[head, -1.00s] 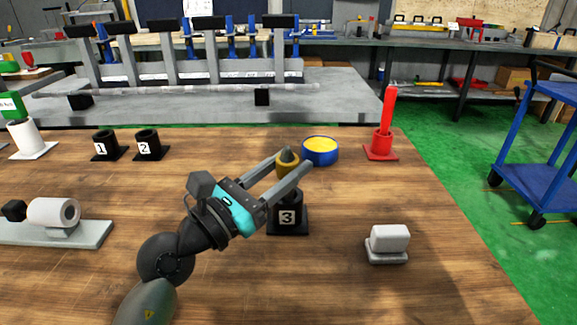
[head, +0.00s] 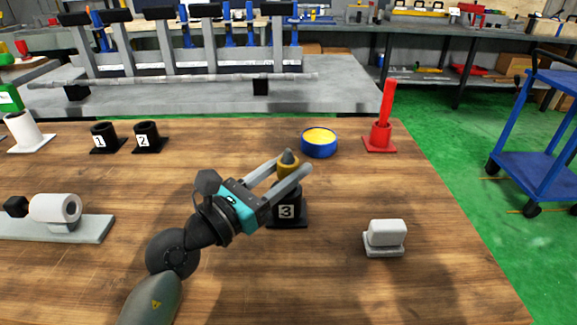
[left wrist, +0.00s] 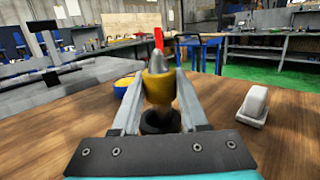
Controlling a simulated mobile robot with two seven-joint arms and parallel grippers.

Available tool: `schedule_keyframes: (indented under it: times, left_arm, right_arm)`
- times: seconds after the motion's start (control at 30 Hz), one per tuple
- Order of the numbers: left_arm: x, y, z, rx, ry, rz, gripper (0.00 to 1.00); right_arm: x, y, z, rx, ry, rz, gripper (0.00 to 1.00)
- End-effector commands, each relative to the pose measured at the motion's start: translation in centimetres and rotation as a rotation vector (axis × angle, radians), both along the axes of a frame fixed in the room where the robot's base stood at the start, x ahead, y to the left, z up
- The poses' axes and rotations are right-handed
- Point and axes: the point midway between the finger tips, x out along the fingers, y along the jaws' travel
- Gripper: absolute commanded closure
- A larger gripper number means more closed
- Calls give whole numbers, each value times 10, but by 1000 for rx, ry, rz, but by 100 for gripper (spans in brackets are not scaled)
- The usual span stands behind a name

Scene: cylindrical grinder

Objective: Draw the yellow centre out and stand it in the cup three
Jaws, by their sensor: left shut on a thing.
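The yellow centre (head: 289,170) has a grey pointed tip facing up and a yellow band. My left gripper (head: 292,169) is shut on it and holds it upright over cup three (head: 287,213), a black cup on a square base with a white 3 label. In the left wrist view the centre (left wrist: 158,86) stands between the fingers, with the dark rim of the cup (left wrist: 154,123) close under it. Whether its lower end is inside the cup I cannot tell. The grey workpiece holder with a white cylinder (head: 55,208) lies at the left. My right gripper is not in view.
Black cups one (head: 105,138) and two (head: 147,137) stand at the back left. A blue tub with yellow contents (head: 318,143) is behind cup three. A red stand with a rod (head: 381,135) and a white block (head: 387,233) are to the right. The front right tabletop is clear.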

Motion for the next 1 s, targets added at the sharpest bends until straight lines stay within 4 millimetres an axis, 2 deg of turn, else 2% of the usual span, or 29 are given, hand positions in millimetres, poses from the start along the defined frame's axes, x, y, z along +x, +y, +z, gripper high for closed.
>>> schedule_keyframes:
  times: [0.03,0.6,1.0]
  left_arm:
    - [1,0,-12,1,26,1,100]
    - [6,6,-10,11,40,13,100]
    - [7,6,-7,9,34,12,100]
  right_arm:
    - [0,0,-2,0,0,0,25]
    - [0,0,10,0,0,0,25]
    - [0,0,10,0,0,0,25]
